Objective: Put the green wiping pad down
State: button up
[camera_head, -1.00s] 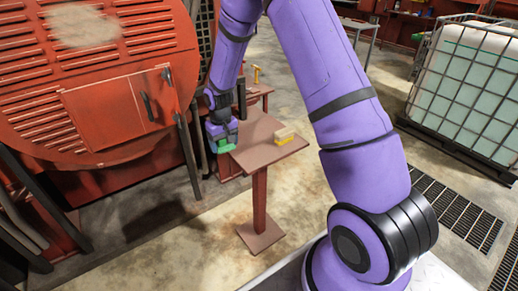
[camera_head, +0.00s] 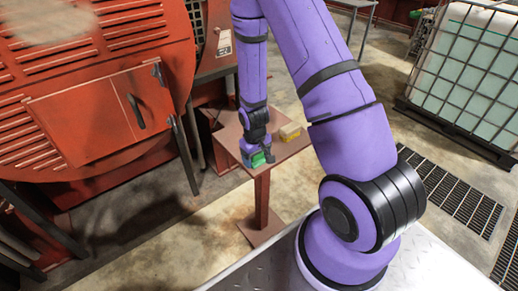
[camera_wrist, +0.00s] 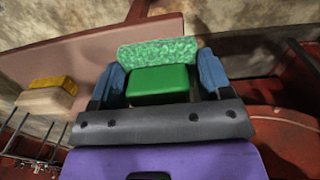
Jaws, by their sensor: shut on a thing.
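The green wiping pad (camera_wrist: 158,82) is between the blue fingers of my gripper (camera_wrist: 160,75) in the wrist view; it has a smooth green block and a speckled, lighter green face. In the head view my gripper (camera_head: 258,156) is shut on the pad (camera_head: 258,160) at the near left edge of a small brown pedestal table (camera_head: 285,150). The tabletop also shows in the wrist view (camera_wrist: 90,55), behind and left of the pad. I cannot tell whether the pad touches the tabletop.
A large red machine (camera_head: 100,90) stands at the left. A caged white tank (camera_head: 465,80) stands at the right. Open floor lies around the table's post.

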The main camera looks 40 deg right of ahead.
jog(key=w+d, duration=0.6)
jog(key=shift+f, duration=0.4)
jog(key=shift+w+f, duration=0.1)
jog(key=shift+f, duration=1.65)
jog(key=shift+f, duration=0.1)
jog(key=o, duration=0.9)
